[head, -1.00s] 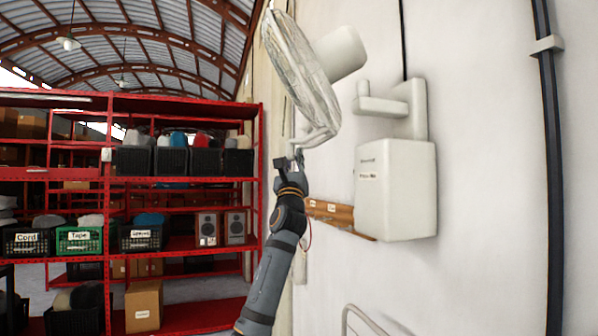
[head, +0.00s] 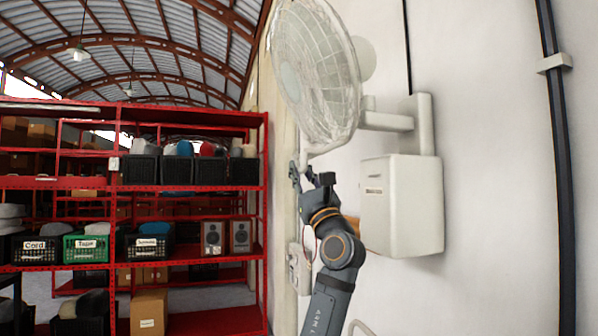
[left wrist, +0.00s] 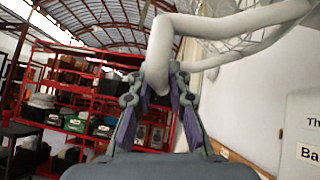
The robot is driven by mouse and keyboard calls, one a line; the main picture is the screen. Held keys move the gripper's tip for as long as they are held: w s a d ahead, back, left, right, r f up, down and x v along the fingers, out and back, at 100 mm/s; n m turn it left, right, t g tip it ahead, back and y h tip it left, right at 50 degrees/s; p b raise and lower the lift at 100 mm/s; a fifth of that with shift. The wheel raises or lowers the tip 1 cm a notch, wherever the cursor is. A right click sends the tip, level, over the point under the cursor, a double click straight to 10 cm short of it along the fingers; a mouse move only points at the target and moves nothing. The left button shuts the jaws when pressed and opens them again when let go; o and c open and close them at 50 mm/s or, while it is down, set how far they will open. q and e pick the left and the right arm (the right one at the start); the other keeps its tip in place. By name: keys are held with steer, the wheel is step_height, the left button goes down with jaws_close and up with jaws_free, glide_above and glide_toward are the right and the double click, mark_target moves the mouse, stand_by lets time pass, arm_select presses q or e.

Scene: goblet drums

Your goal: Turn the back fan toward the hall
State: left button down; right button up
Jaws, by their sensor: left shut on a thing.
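The white wall fan (head: 318,75) has a round wire cage and hangs from a bracket arm (head: 392,121) on the wall. Its cage front faces the hall side and partly toward me. A white tube handle (left wrist: 160,55) sticks out below the cage. My left gripper (head: 312,172) is just under the cage. In the left wrist view my left gripper (left wrist: 158,90) is shut on the handle, with a finger on each side of it. The fan's motor housing (head: 364,58) is partly hidden behind the cage. My right gripper is out of view.
A white wall box (head: 405,205) sits below the bracket, to the right of my left arm; its lettering shows partly in the left wrist view (left wrist: 304,135). Red shelving (head: 190,187) with crates and speakers stands at left in the hall. A dark conduit (head: 560,150) runs down the wall.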

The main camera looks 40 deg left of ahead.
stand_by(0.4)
arm_select(q)
steer(key=c, duration=1.3)
jaws_free()
steer(key=shift+r, duration=0.1)
